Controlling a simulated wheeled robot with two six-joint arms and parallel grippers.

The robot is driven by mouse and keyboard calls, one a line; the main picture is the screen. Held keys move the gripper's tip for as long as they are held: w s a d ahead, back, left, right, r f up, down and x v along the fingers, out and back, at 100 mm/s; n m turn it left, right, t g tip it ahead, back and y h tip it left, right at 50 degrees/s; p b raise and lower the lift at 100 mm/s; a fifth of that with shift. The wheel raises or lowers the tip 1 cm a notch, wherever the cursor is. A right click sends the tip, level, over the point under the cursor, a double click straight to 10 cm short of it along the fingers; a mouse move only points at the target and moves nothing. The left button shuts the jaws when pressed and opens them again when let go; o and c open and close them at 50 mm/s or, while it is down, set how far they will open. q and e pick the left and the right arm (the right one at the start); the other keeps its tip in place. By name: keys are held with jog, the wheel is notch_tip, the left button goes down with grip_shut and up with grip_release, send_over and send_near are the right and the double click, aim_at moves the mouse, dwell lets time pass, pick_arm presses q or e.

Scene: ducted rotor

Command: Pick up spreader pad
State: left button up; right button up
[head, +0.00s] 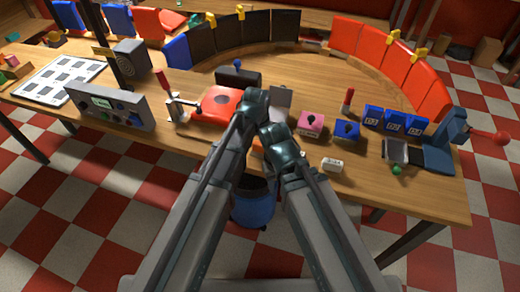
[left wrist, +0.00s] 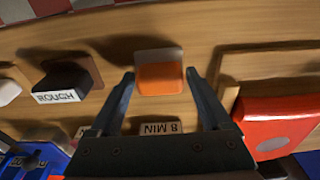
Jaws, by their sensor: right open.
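An orange block with a pale grey face, which looks like the spreader pad (left wrist: 160,78), lies on the wooden table in the left wrist view. My left gripper (left wrist: 159,86) is open, with one finger on each side of the pad and narrow gaps between. In the head view a small orange patch shows between my arms, mostly hidden. My left gripper (head: 256,100) is over the table's middle there. My right gripper (head: 279,137) is just below and right of it, its fingers hard to make out.
Red and black panels (head: 235,33) curve around the back. A blue bin (head: 253,205) stands under the front edge.

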aim_at(260, 143)
pick_arm(q)
jog(key=c, duration=1.1)
notch_tip(260, 143, up, 10)
jog(key=p, duration=1)
jog(key=o, duration=0.9)
jog(key=shift+c, duration=0.2)
jog(key=c, duration=0.6)
